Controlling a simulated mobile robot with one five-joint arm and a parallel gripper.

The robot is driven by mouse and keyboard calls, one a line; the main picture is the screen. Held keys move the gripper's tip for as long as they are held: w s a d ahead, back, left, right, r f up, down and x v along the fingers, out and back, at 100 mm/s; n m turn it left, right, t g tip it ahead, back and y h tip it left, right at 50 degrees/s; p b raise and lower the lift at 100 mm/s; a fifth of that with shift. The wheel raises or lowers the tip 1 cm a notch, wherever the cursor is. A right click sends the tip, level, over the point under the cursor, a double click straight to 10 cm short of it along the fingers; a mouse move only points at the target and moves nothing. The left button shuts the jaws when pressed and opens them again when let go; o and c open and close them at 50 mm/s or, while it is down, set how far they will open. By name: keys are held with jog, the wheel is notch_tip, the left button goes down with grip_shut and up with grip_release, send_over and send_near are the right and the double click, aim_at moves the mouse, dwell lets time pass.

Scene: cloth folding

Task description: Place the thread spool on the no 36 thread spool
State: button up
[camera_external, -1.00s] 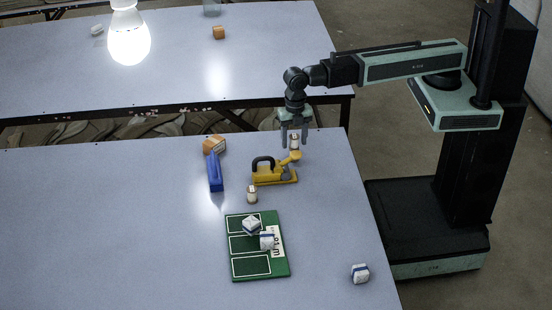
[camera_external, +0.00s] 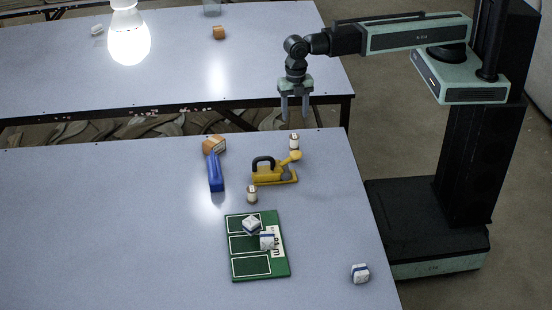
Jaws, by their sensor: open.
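One small white thread spool with reddish-brown ends (camera_external: 294,141) stands upright near the table's far right corner, just behind the yellow device; its lower part is partly hidden. A second, similar thread spool (camera_external: 252,194) stands upright in front of the yellow device. I cannot read a number on either spool, so I cannot tell which is no 36. My gripper (camera_external: 295,117) points down above the far spool, open and empty, with its fingertips clear of the spool.
A yellow device with a black handle (camera_external: 265,172) lies between the spools. A blue object (camera_external: 215,172) and an orange-brown block (camera_external: 213,144) lie left of it. A green board (camera_external: 251,266) bears white blocks. Another white block (camera_external: 360,273) is at right. The table's left side is clear.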

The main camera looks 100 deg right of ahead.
jog(key=s+d+m, duration=0.3)
jog(key=d+m, duration=0.4)
jog(key=m, duration=0.3)
jog(key=s+d+m, duration=0.3)
jog(key=d+m, duration=0.5)
jog(key=m, duration=0.2)
jog(key=shift+s+d+r, duration=0.15)
jog(key=shift+s+r, duration=0.15)
jog(key=shift+r, duration=0.05)
